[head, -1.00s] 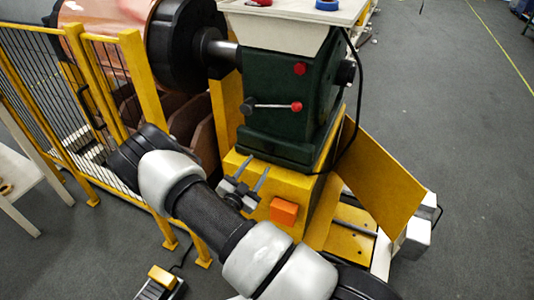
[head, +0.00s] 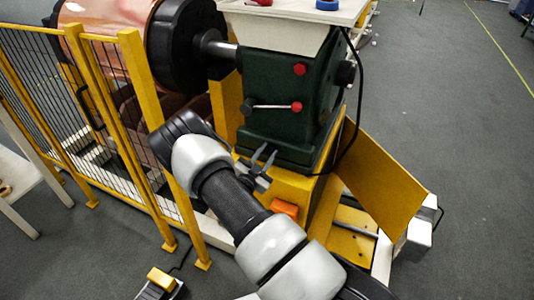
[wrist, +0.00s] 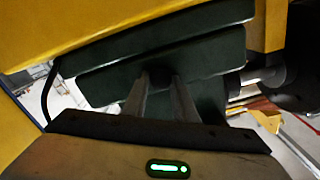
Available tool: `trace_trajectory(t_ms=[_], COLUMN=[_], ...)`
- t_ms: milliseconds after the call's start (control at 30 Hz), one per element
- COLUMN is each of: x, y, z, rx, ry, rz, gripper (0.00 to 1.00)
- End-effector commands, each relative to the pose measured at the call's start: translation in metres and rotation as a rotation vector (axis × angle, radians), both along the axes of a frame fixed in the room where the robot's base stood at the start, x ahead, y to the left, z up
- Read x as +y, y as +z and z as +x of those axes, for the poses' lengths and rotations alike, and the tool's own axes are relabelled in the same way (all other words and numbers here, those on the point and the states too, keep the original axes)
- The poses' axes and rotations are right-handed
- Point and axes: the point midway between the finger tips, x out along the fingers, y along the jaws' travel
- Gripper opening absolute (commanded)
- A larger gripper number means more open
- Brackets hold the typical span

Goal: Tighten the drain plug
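My gripper (head: 266,152) is in front of the lower part of the dark green machine housing (head: 285,105), just above the yellow base (head: 295,188). Its two grey fingers are spread apart. In the wrist view, the gripper (wrist: 160,84) points at the green housing (wrist: 205,60). A small dark round piece (wrist: 160,75), probably the drain plug, sits on the housing between the fingertips. The fingers stand on either side of it. Contact cannot be told. I cannot make out this plug in the head view.
A black knob (head: 247,106) and a lever with a red ball (head: 296,107) stick out above my gripper. An orange block (head: 285,208) is on the yellow base. A yellow fence (head: 135,150) stands at left, and a slanted yellow panel (head: 382,180) at right.

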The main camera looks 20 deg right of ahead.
Motion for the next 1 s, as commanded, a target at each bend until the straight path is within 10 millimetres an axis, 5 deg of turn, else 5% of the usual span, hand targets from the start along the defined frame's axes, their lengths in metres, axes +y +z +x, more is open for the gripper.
trace_trajectory(t_ms=[100, 567, 1000], x=[0.0003, 0.0006, -0.0003], y=[0.0001, -0.0004, -0.0014], z=[0.0001, -0.0002, -0.0012], rx=[0.0, -0.08, -0.354], ry=[0.001, 0.003, 0.003], rz=[0.0, 0.077, 0.349], gripper=[0.03, 0.03, 0.03])
